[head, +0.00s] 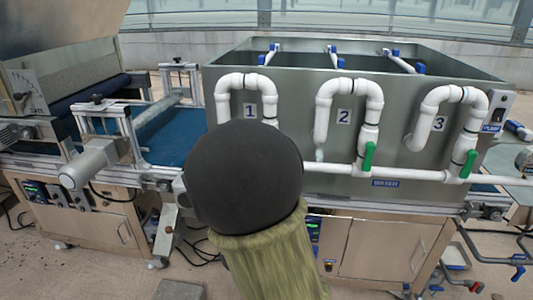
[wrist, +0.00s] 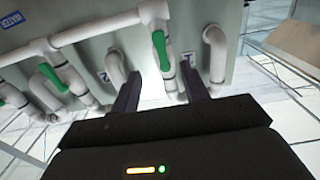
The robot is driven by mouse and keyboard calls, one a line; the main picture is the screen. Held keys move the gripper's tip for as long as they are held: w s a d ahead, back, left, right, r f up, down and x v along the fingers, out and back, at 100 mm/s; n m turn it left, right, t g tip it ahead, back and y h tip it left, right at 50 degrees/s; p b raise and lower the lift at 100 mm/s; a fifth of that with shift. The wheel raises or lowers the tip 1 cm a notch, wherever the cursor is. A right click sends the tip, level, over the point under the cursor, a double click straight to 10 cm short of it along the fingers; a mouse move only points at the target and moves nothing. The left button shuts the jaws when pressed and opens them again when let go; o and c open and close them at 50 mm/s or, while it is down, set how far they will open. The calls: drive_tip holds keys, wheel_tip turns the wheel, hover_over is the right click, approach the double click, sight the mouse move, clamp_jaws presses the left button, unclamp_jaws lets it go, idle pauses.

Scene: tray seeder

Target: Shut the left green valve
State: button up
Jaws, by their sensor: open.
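The left green valve (wrist: 160,50) shows in the wrist view, which sees the tank upside down. Its green handle lies roughly along the white pipe of loop 1. My gripper (wrist: 159,72) is open, its two dark fingers pointing at the tank with the valve's pipe appearing between them. I cannot tell how far the fingertips are from the handle. In the head view, loop 1 (head: 222,95) shows, but my arm hides its valve and my gripper. The middle green valve (head: 369,157) and right green valve (head: 467,164) have handles along their vertical pipes.
A grey metal tank (head: 290,110) carries the loops marked 1, 2 and 3. A white horizontal pipe (head: 335,168) runs below the valves. A blue conveyor belt (head: 170,135) with a metal frame stands left of the tank. Thin pipes (head: 490,258) stick out at lower right.

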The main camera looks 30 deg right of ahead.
drive_tip(key=p+x, duration=0.8)
drive_tip(key=x, duration=0.4)
drive_tip(key=shift+d+f, duration=0.1)
clamp_jaws()
